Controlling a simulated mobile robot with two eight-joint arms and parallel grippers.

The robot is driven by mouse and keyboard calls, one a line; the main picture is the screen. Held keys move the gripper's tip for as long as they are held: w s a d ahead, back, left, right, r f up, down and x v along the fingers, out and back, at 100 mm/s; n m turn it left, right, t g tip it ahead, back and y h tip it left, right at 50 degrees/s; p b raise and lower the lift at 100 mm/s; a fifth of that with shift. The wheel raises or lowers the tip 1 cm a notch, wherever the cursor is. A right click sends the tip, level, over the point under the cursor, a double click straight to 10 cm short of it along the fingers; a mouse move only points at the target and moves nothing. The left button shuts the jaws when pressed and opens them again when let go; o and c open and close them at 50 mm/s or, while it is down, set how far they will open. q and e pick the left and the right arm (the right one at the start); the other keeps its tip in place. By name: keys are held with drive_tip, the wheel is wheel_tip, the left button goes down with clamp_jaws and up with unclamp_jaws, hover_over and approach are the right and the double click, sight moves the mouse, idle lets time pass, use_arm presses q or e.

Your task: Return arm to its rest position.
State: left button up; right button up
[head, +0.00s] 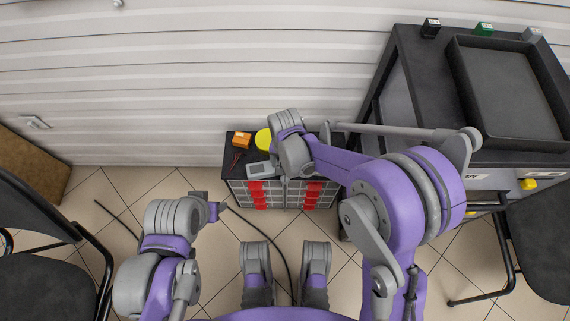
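My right arm (335,160) reaches forward over a low black-topped drawer cabinet (232,172). Its wrist end (291,152) is above the cabinet top; the fingers are hidden under the wrist, so their state does not show. My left arm (160,255) is folded low at the left, above the tiled floor. Its far end (208,208) is near the cabinet's front left, and its fingers cannot be made out. No held object is visible at either arm.
On the cabinet are an orange box (242,141), a yellow round item (263,139) and a grey device (259,170). Red-fronted drawers (258,196) face me. A dark workbench with a tray (508,92) stands right. Chairs (40,255) flank both sides. A dark cable (262,228) lies on the floor.

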idle(0.4)
drive_tip(key=s+d+r+n+t, duration=0.3)
drive_tip(key=s+d+r+t, duration=0.1)
drive_tip(key=s+d+r, duration=1.2)
use_arm(q)
wheel_tip(320, 180, up, 23)
drive_tip(key=w+t+p, duration=0.1)
drive_tip(key=p, duration=1.9)
drive_tip(key=shift+w+r+p, duration=0.2)
drive_tip(key=shift+w+p, duration=0.05)
drive_tip(key=shift+p, duration=0.05)
use_arm(e)
wheel_tip(320, 180, up, 22)
drive_tip(key=d+t, duration=0.1)
drive_tip(key=d, duration=0.1)
drive_tip(key=shift+f, duration=0.15)
drive_tip(key=shift+s, duration=0.1)
